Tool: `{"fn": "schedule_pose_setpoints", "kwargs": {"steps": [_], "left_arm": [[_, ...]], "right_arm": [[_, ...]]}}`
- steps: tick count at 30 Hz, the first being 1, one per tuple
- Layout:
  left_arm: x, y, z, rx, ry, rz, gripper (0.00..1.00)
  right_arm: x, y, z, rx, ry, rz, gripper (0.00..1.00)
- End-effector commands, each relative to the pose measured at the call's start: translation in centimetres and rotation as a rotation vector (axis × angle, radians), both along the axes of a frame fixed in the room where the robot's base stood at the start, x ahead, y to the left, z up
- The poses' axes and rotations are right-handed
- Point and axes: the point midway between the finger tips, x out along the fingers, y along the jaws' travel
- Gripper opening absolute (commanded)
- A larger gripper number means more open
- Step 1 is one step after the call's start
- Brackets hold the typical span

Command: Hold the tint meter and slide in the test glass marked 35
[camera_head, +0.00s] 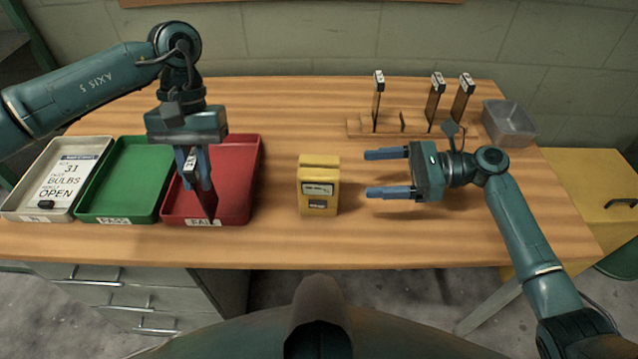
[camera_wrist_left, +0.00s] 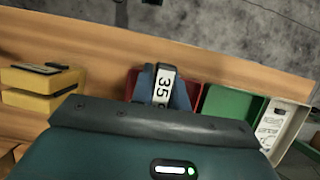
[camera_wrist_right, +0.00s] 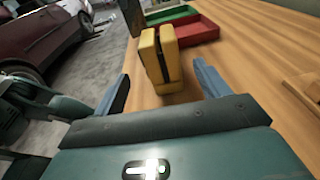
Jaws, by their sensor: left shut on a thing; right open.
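The yellow tint meter (camera_head: 319,186) stands upright on the table, a slot along its top. It also shows in the left wrist view (camera_wrist_left: 40,83) and the right wrist view (camera_wrist_right: 163,62). My left gripper (camera_head: 194,160) is shut on the test glass marked 35, a dark strip (camera_head: 207,200) hanging down over the red tray. Its label 35 (camera_wrist_left: 163,87) reads in the left wrist view. My right gripper (camera_head: 388,172) is open, its fingers pointing left toward the meter. In the right wrist view the meter stands ahead, between and beyond the fingertips (camera_wrist_right: 160,85).
A red tray (camera_head: 256,165), a green tray (camera_head: 122,179) and a white tray (camera_head: 20,196) with a card stand on the left. A wooden rack (camera_head: 357,131) holds three more glasses at the back right, beside a grey bin (camera_head: 510,123). The table's middle is clear around the meter.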

Motion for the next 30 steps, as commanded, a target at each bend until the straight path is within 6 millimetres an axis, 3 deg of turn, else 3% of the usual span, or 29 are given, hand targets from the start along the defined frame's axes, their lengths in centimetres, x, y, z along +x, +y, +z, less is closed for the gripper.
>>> {"fn": "schedule_pose_setpoints", "kwargs": {"steps": [5, 7, 13, 27, 30], "left_arm": [[0.0, 0.0, -1.2, 0.000, 0.000, 0.000, 0.00], [0.0, 0.0, -0.2, 0.000, -0.001, 0.000, 0.00], [0.0, 0.0, 0.3, 0.000, 0.000, 0.000, 0.00], [0.0, 0.0, 0.4, 0.000, 0.000, 0.000, 0.00], [0.0, 0.0, 0.4, 0.000, 0.000, 0.000, 0.00]], "right_arm": [[0.2, 2.8, -0.6, 0.002, -0.003, 0.002, 0.75], [0.3, 3.8, -0.3, 0.001, -0.001, 0.001, 0.75], [0.4, 5.9, -0.8, 0.000, -0.001, 0.000, 0.75], [0.5, 7.0, -1.1, -0.001, -0.002, -0.001, 0.75], [0.5, 7.0, -1.1, -0.001, -0.002, -0.001, 0.68]]}}
